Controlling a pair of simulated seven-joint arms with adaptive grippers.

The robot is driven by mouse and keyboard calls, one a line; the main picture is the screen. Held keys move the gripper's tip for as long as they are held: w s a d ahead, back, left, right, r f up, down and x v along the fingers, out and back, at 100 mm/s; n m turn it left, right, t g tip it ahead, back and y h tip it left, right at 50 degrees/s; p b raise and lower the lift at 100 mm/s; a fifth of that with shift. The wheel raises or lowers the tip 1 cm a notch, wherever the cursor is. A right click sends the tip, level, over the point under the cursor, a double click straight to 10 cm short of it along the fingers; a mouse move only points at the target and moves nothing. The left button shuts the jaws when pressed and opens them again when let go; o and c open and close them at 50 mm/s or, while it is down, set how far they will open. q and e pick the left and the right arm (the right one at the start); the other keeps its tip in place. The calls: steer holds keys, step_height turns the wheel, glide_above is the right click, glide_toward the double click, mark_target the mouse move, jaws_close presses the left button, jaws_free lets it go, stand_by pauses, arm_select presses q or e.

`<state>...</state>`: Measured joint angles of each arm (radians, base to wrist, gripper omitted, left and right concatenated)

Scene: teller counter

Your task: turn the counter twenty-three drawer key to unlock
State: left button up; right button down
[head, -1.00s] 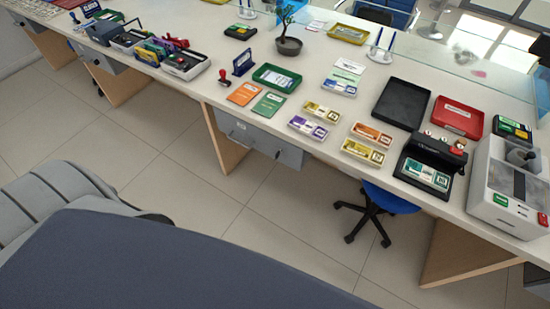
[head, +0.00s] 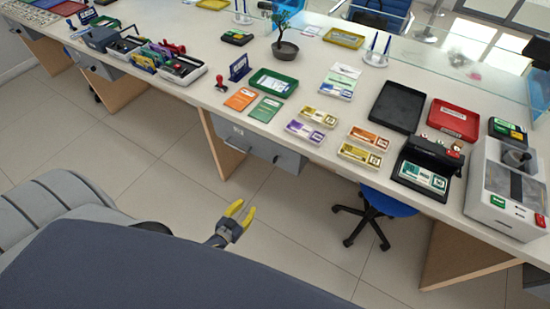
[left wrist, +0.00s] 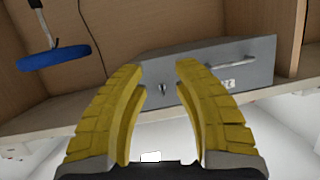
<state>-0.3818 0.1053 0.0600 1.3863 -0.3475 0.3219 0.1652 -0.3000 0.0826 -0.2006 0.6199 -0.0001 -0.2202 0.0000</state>
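The grey drawer unit (head: 255,142) hangs under the near edge of the counter. It also shows in the left wrist view (left wrist: 205,62), with a bar handle (left wrist: 230,61) and a white label (left wrist: 228,84) too small to read. A small key (left wrist: 163,88) sticks out of the drawer front, and in the left wrist view it appears between my fingers but beyond them. My left gripper (head: 238,209) has yellow fingers. It is open and empty, below and in front of the drawer, apart from it; its fingers also show in the left wrist view (left wrist: 163,67). My right gripper is not in view.
The counter (head: 215,103) carries cards, trays, a potted plant (head: 285,45) and machines above the drawer. A blue swivel chair (head: 388,203) stands to the right of the drawer. Wooden panels (head: 222,143) support the counter. The floor before the drawer is clear.

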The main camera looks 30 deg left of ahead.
arm_select(q)
steer(key=w+d+r+t+h, duration=0.1)
steer(key=w+r+t, duration=0.2)
steer(key=r, duration=0.7)
glide_toward(275, 158)
steer(key=shift+h, duration=0.3)
steer(key=w, duration=1)
steer(key=shift+w+d+f, duration=0.1)
steer(key=shift+d+f, duration=0.1)
steer(key=shift+d, duration=0.15)
steer(key=shift+c, duration=0.3)
jaws_close()
